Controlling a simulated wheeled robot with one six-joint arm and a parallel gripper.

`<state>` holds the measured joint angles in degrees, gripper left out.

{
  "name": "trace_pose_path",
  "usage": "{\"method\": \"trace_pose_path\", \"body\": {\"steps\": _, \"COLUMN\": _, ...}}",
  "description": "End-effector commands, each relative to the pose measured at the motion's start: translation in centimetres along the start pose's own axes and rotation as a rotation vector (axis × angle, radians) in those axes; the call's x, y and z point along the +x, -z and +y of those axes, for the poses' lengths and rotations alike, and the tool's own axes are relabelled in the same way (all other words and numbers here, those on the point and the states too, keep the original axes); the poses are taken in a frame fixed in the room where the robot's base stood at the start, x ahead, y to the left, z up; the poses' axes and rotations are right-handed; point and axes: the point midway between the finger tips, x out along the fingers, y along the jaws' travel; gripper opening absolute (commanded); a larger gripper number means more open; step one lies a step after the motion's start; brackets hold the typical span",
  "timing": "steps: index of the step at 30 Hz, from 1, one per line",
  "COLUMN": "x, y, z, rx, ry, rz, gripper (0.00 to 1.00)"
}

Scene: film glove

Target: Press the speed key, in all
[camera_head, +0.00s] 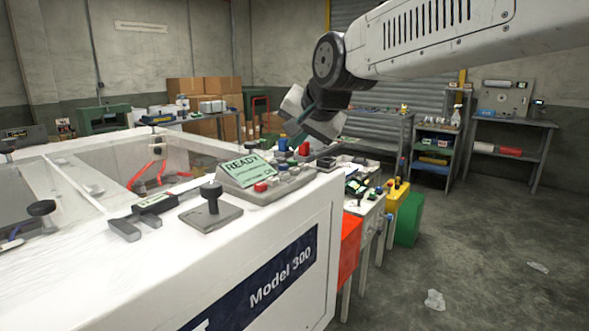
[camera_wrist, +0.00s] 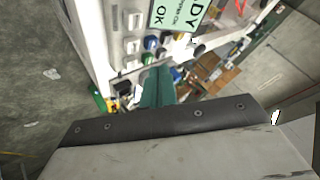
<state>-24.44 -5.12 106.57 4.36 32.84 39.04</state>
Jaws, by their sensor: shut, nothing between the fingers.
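The control panel (camera_head: 285,182) sits on the corner of the white machine, with a green display (camera_head: 241,169) reading READY. Its keys and knobs include a red one (camera_head: 260,187) near the display, and blue and red ones farther back. No key label is legible, so I cannot tell which is the speed key. In the wrist view the display (camera_wrist: 168,14) shows at the top, with pale keys (camera_wrist: 132,46) and a blue knob (camera_wrist: 151,42) beside it. My gripper (camera_head: 303,118) is shut and empty above the panel's far end. Its teal fingers (camera_wrist: 157,76) overlap the panel's lower part; contact cannot be told.
A black knob on a plate (camera_head: 211,205) and a grey forked part (camera_head: 134,222) sit on the machine's top near the panel. The floor at right is mostly clear.

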Motion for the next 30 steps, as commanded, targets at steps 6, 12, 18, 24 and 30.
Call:
{"method": "trace_pose_path", "body": {"steps": 6, "x": -1.4, "y": 1.0, "z": -1.0, "rx": 0.000, "ry": 0.001, "rz": 0.001, "gripper": 0.00}}
{"method": "trace_pose_path", "body": {"steps": 12, "x": -1.7, "y": 1.2, "z": -1.2, "rx": 0.000, "ry": 0.000, "rz": 0.000, "gripper": 0.00}}
{"method": "trace_pose_path", "body": {"steps": 18, "x": -1.7, "y": 1.2, "z": -1.2, "rx": 0.000, "ry": 0.000, "rz": 0.000, "gripper": 0.00}}
{"method": "trace_pose_path", "body": {"steps": 24, "x": -1.7, "y": 1.2, "z": -1.2, "rx": 0.000, "ry": 0.000, "rz": 0.000, "gripper": 0.00}}
{"method": "trace_pose_path", "body": {"steps": 30, "x": -1.7, "y": 0.9, "z": -0.9, "rx": -0.049, "ry": -0.014, "rz": -0.017, "gripper": 0.00}}
